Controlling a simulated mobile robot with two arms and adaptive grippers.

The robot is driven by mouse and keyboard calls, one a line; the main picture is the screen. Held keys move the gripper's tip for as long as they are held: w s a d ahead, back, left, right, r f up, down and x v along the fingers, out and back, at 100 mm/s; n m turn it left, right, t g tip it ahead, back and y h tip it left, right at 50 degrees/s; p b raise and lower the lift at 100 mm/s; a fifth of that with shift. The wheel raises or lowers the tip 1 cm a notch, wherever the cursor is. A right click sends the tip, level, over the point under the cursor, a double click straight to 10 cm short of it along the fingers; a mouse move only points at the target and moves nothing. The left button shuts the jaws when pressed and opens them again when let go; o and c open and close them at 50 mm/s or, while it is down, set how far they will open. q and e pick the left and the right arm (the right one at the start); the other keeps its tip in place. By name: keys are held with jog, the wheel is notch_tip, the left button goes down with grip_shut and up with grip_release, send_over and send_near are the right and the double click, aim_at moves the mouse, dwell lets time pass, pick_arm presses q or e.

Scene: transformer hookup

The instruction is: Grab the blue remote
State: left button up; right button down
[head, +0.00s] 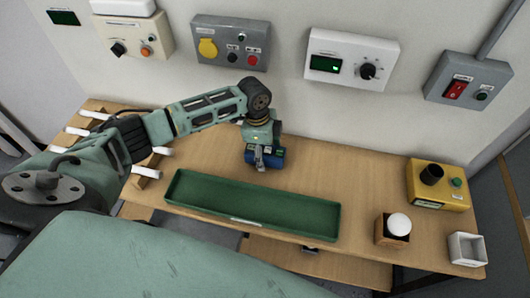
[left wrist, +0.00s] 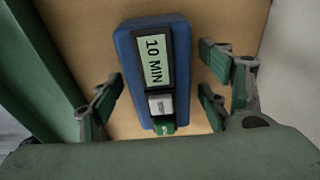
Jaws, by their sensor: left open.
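The blue remote (head: 251,158) lies on the wooden table behind the green tray, partly hidden under my left gripper (head: 264,150) in the head view. In the left wrist view the blue remote (left wrist: 127,48) shows a pale "10 MIN" label, a grey button and a green button at its lower end. My left gripper (left wrist: 162,100) is open, with its fingers on both sides of the remote and a gap on each side. The remote is not gripped. My right gripper is not in view.
The long green tray (head: 250,222) lies in front of the remote. White cylinders sit in a wooden rack (head: 146,172) at the left. A yellow box (head: 453,192), a wooden holder with a white ball (head: 392,238) and a white container (head: 467,249) stand at the right. Control boxes hang on the wall.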

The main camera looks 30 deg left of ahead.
pick_arm(q)
jog(key=shift+d, duration=0.1)
jog(key=shift+c, duration=0.3)
jog(key=c, duration=1.3)
